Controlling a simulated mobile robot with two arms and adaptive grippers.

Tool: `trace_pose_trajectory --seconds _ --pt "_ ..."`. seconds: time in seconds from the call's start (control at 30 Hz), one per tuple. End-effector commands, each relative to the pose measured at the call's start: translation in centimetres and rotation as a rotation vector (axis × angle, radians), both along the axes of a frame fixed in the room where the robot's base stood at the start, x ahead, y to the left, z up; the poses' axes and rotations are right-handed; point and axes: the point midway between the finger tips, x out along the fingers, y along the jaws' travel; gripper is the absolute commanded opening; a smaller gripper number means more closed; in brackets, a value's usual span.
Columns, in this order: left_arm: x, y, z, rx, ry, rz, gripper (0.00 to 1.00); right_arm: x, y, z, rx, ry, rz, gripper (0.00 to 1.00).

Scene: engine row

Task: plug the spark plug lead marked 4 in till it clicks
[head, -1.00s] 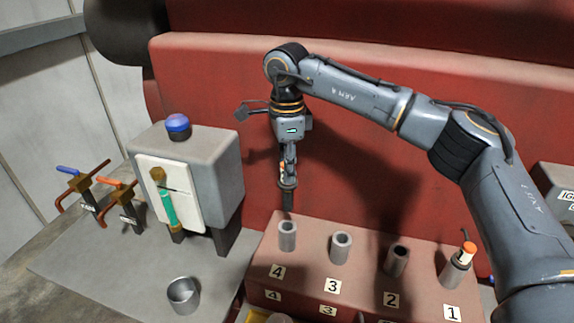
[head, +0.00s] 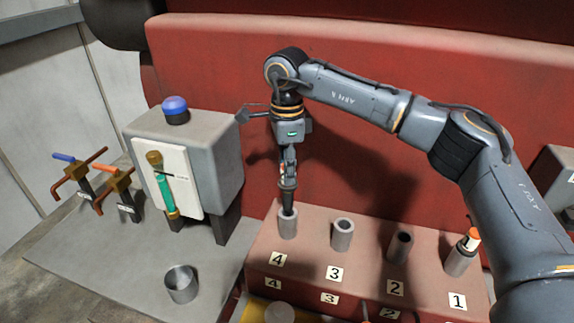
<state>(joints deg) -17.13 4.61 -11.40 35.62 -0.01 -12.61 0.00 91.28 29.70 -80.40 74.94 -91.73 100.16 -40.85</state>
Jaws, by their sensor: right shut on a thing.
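The dark spark plug lead (head: 288,200) hangs upright below my right gripper (head: 288,180), which is shut on it. Any number on this lead is too small or hidden to read. The lead's lower end is at the mouth of the grey tube marked 4 (head: 288,226), lined up with it and seemingly just inside. I cannot tell how deep it sits. The left gripper is not in view.
Tubes 3 (head: 342,236) and 2 (head: 399,248) are open and empty. An orange-topped lead (head: 470,240) sits in tube 1 (head: 458,262). A grey box with a blue button (head: 175,108), two valves and a metal cup (head: 181,285) stand left. A red wall rises behind.

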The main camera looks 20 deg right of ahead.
Motion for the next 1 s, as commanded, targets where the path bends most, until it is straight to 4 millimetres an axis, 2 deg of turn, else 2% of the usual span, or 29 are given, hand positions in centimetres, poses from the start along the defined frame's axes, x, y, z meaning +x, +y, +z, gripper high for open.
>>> trace_pose_trajectory --seconds 1.0 --pt "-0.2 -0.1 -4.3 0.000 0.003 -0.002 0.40 0.0 0.0 -6.3 0.000 0.000 -0.001 0.00"
